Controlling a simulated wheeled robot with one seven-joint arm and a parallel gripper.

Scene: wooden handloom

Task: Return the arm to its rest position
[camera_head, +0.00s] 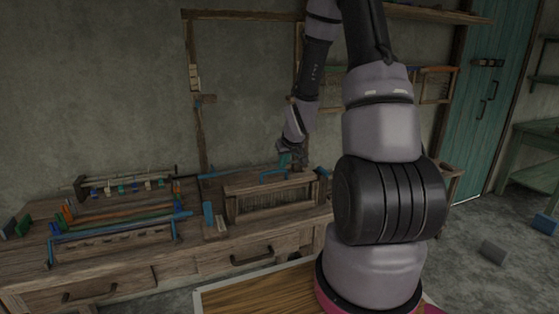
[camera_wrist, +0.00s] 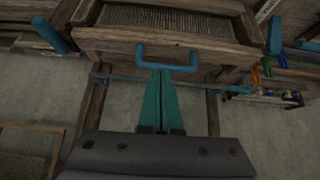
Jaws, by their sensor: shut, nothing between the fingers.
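My gripper (camera_wrist: 161,98) shows at the bottom middle of the wrist view, with two teal fingers lying together and nothing between them. In the wrist view its fingertips appear close to a blue handle (camera_wrist: 166,56) on a wooden reed frame (camera_wrist: 160,17); I cannot tell whether they touch. In the head view my gripper (camera_head: 284,158) hangs over the back of the workbench, near the blue handle (camera_head: 274,175) on top of the reed frame (camera_head: 278,212). My arm is bent, reaching out over the bench from the right.
The wooden bench (camera_head: 122,279) carries wooden racks with coloured bars (camera_head: 120,222) on the left. A wooden post (camera_head: 196,95) stands against the wall behind. A grey block (camera_head: 494,252) and a blue block (camera_head: 545,224) lie on the floor at right, near a green bench (camera_head: 535,178).

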